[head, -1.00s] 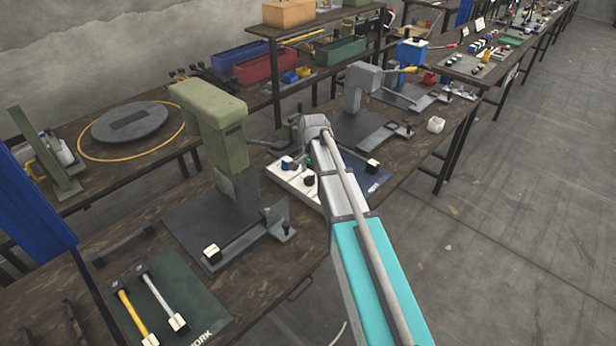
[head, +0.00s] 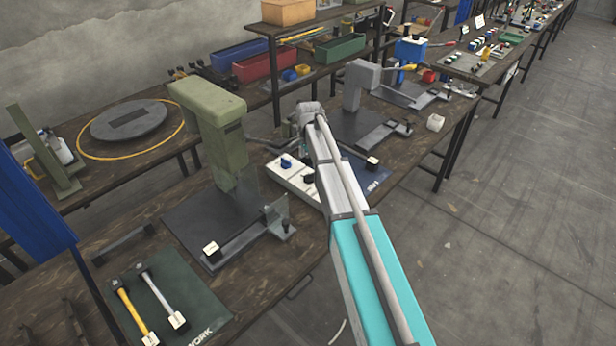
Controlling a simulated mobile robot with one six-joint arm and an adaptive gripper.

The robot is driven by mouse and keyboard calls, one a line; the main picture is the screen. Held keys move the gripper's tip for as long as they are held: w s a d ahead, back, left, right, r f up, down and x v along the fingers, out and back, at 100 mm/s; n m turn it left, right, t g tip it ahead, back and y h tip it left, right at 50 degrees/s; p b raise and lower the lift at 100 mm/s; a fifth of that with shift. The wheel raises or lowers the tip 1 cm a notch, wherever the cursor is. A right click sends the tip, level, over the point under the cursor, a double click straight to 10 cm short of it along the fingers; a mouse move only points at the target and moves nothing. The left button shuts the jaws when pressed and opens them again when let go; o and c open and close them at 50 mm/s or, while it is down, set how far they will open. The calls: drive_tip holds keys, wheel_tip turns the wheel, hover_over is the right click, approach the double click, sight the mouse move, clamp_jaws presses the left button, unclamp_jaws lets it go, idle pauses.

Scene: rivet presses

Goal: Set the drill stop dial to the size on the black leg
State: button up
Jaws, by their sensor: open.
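A pale control panel (head: 283,176) lies on the workbench just left of my arm. It carries a blue knob (head: 286,163) and a black knob (head: 308,178); any markings are too small to read. I cannot tell which knob is the drill stop dial. A black leg cannot be singled out, and no size is legible. My arm reaches forward over the bench and covers the panel's right part. My gripper is hidden behind the arm's far end.
A green press (head: 210,110) stands left of the panel, and a grey press (head: 361,78) behind it. A green mat (head: 190,285) holds a yellow-handled and a grey-handled tool at front left. A dark blue mat (head: 376,180) lies right of my arm. The floor at right is clear.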

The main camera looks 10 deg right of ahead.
sight(309, 175)
drive_tip(key=shift+f+b, duration=3.4)
drive_tip(key=shift+f, duration=0.15)
drive_tip(key=c, duration=1.2)
drive_tip(key=shift+o, duration=0.2)
